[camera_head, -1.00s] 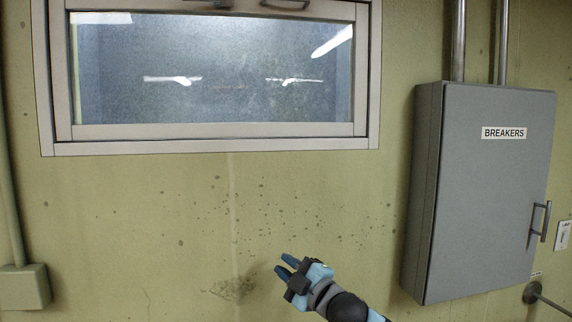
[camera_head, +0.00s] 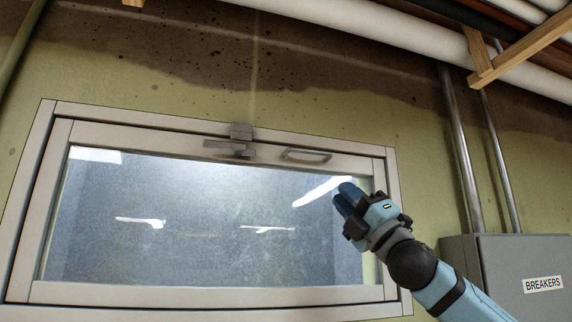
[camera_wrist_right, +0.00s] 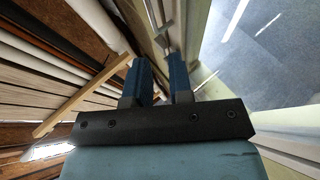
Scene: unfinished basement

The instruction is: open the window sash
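The window sash (camera_head: 215,298) is a pale frame around a frosted pane, set in the wall's outer window frame (camera_head: 20,215). It looks closed. A grey latch (camera_head: 232,146) sits at the middle of its top rail, and a metal bar handle (camera_head: 306,156) is to the right of that. My right gripper (camera_head: 346,192) is in front of the pane's right part, below and right of the handle, apart from it. In the right wrist view its two blue fingers (camera_wrist_right: 161,82) have an empty gap between them. The pane (camera_wrist_right: 250,60) shows at the right there. My left gripper is not in view.
A grey breaker box (camera_head: 525,265) stands right of the window, with metal conduits (camera_head: 462,150) rising from it. Pipes (camera_head: 400,35) and a wooden brace (camera_head: 520,55) run overhead.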

